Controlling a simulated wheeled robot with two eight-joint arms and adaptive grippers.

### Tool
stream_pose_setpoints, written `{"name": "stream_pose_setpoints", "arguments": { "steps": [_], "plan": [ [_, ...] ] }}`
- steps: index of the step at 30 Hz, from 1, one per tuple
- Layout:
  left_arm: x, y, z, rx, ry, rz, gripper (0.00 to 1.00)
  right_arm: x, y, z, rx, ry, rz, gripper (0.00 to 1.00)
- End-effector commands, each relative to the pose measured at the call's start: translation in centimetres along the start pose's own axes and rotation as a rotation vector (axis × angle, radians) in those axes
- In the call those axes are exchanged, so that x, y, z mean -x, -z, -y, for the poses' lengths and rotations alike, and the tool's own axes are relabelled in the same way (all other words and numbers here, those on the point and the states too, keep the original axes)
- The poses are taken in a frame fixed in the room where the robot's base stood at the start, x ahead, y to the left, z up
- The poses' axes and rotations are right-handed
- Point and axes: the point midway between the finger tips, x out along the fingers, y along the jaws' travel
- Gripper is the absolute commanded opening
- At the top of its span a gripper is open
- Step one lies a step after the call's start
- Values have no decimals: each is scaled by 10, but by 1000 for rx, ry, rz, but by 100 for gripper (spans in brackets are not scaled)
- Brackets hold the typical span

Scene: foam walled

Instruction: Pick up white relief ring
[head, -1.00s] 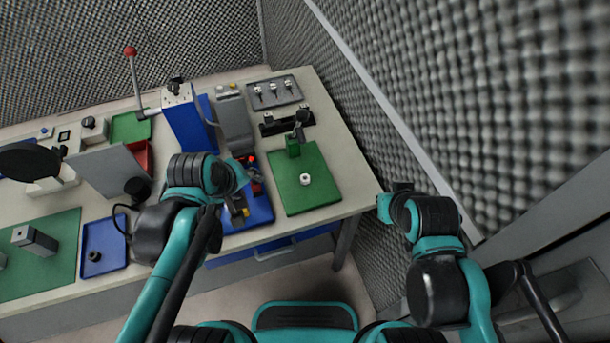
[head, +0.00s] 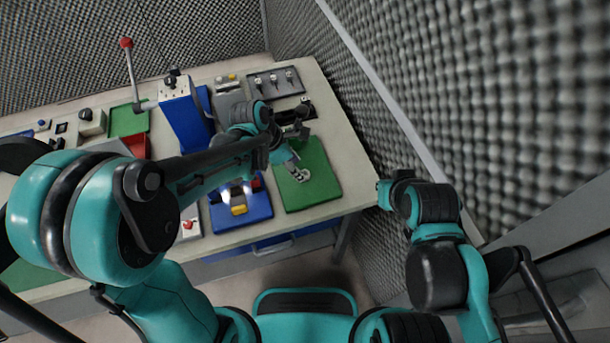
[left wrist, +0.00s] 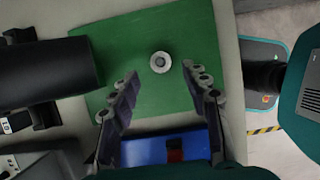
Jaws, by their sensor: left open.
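The white relief ring (left wrist: 160,62) lies flat on the green mat (left wrist: 185,30), its dark round hole facing up in the left wrist view. In the head view the ring (head: 305,174) shows at the tip of my left gripper (head: 299,172), over the green mat (head: 318,190). In the left wrist view my left gripper (left wrist: 158,84) is open, its fingers apart on either side and short of the ring, with nothing between them. My right gripper (head: 390,190) is off the table's right edge; its fingers are too small to read.
A blue tray (head: 255,208) with a yellow part lies left of the mat. Behind the mat are a black fixture (head: 300,112) and a grey tray (head: 275,83) with several small parts. A foam wall (head: 450,100) rises on the right.

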Motion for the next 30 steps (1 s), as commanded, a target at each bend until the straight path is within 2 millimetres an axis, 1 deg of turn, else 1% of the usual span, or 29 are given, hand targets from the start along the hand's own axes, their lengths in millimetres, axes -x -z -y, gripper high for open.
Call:
{"name": "stream_pose_setpoints", "arguments": {
  "steps": [1,6,9,14,15,17,18,19,30],
  "plan": [
    [-10,-1,1,-2,1,0,47,-5,-4,0,0,0,0,0],
    [-37,-3,1,-2,-1,0,47,-14,-10,0,0,0,0,0],
    [-43,-3,1,-2,-1,0,47,-16,-11,0,0,0,0,0],
    [-41,-4,1,-1,-1,0,47,-14,-10,0,0,0,0,0],
    [-41,-4,1,-1,-1,0,41,-14,-10,0,0,0,0,0],
    [-41,-4,1,-1,-1,0,25,-14,-10,0,0,0,0,0],
    [-41,-4,1,-1,-1,0,15,-14,-10,0,0,0,0,0],
    [-41,-4,1,-1,-1,0,7,-14,-10,0,0,0,0,0],
    [-40,-4,1,-1,-1,0,7,-14,-10,0,0,0,0,0]
  ]
}}
